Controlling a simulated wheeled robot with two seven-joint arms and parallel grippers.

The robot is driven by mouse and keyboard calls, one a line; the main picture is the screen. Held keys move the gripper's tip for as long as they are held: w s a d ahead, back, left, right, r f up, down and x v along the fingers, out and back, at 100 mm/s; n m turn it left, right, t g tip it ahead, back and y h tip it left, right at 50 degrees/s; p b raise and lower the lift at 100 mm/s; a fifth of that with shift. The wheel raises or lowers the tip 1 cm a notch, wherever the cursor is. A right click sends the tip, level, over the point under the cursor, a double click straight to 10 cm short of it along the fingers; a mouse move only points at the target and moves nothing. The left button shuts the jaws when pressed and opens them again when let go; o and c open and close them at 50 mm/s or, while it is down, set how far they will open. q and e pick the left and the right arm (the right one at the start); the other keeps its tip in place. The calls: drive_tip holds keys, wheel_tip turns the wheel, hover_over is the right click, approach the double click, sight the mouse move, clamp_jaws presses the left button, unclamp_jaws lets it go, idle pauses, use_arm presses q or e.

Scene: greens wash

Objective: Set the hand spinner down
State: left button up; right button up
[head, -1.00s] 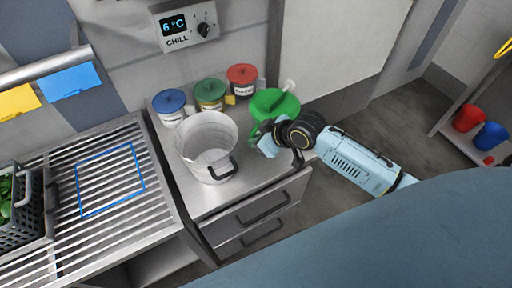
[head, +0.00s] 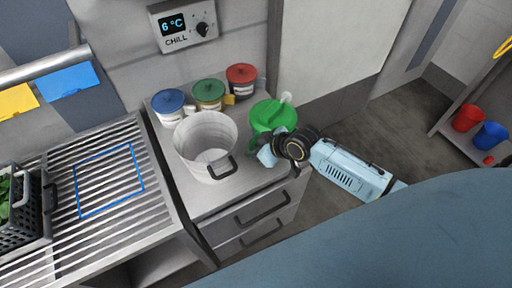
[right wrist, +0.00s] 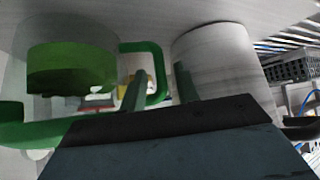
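The hand spinner has a green lid (head: 273,114) with a pale knob and stands near the counter's right end in the head view. The right wrist view, which looks upside down, shows its clear bowl with green inside (right wrist: 72,68) and its green side handle (right wrist: 158,62). My right gripper (head: 263,153) is at the spinner's near side. My left gripper is not in view.
A grey pot (head: 207,150) stands left of the spinner. Blue, green and red lidded tubs (head: 240,82) line the back of the steel counter (head: 205,200). A slatted rack with a blue outline (head: 110,180) and a dark crate (head: 22,215) are at left.

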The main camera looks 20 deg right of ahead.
drive_tip(key=shift+r, duration=0.15)
drive_tip(key=p+v, duration=0.1)
drive_tip(key=v, duration=1.1)
